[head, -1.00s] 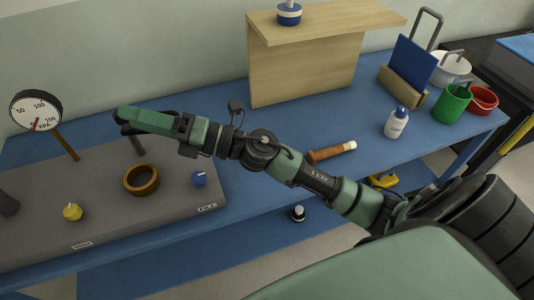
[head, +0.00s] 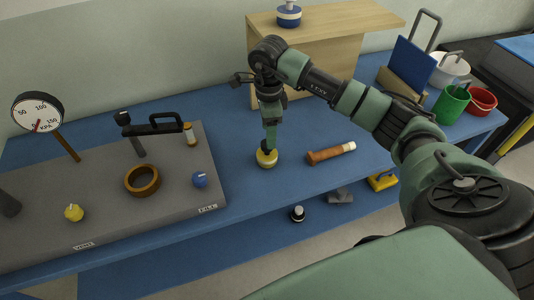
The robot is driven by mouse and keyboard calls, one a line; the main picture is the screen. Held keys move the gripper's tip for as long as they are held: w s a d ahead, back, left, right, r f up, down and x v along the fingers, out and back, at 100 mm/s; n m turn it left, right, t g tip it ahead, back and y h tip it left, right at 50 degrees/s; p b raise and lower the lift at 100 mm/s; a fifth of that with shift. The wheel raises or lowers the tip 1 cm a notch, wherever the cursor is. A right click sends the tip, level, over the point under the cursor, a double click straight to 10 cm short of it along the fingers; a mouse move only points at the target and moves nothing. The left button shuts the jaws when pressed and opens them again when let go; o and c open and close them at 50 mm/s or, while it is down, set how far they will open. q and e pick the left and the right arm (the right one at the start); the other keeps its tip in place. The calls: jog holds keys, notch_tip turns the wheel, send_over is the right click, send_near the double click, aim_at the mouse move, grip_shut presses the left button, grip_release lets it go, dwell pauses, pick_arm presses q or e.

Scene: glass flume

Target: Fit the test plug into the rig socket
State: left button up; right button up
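A small round yellow and black piece, apparently the test plug (head: 266,160), stands on the blue bench top right of the grey rig board. My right gripper (head: 268,148) points straight down onto it, with the fingertips at its top. The fingers hide part of the piece, and I cannot tell whether they are closed on it. A brown ring with a dark opening, apparently the rig socket (head: 131,189), sits empty on the grey rig board. My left gripper is not in view.
The grey board (head: 110,222) also carries a blue knob (head: 200,180), a yellow knob (head: 74,213) and a black lever handle (head: 152,127). A gauge (head: 38,113) stands behind. A brown-handled tool (head: 330,153) lies right of the plug. A wooden stand (head: 340,62) rises behind.

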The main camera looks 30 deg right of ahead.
aim_at(267, 152)
jog(key=f, duration=0.1)
jog(key=f+p, duration=0.1)
jog(key=f, duration=0.1)
jog(key=f+p, duration=0.1)
jog(key=shift+a+f, duration=0.3)
jog(key=shift+f, duration=0.35)
jog(key=shift+w, duration=0.1)
grip_shut()
